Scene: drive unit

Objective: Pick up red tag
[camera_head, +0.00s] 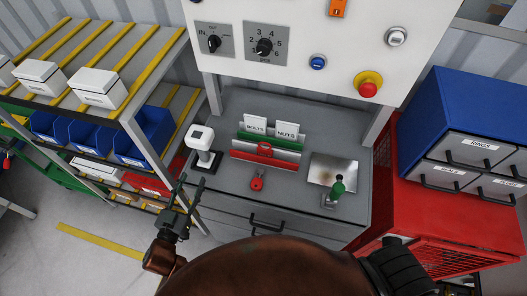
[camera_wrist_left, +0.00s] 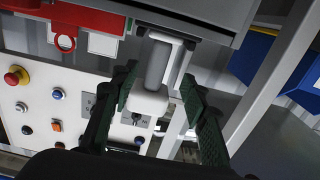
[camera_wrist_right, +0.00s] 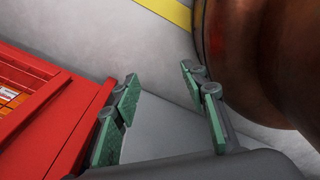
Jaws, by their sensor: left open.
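A small red piece (camera_head: 257,181) with a rounded top, possibly the red tag, lies on the grey bench top in front of a red rack (camera_head: 279,157). A red ring (camera_head: 264,149) sticks up at that rack and also shows in the left wrist view (camera_wrist_left: 65,43). I cannot tell which of the two is the tag. My left gripper (camera_head: 186,193) is open and empty, left of both and near the bench's left edge. Its fingers (camera_wrist_left: 160,92) frame a white-topped grey post in the left wrist view. My right gripper (camera_wrist_right: 165,92) is open and empty.
A white-topped device (camera_head: 198,139) stands at the bench's left corner. A green-handled piece (camera_head: 337,188) is at the right. BOLTS (camera_head: 255,124) and NUTS (camera_head: 287,130) cards stand behind the rack. A control panel (camera_head: 300,45) rises behind. A red cabinet (camera_head: 420,215) is at the right.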

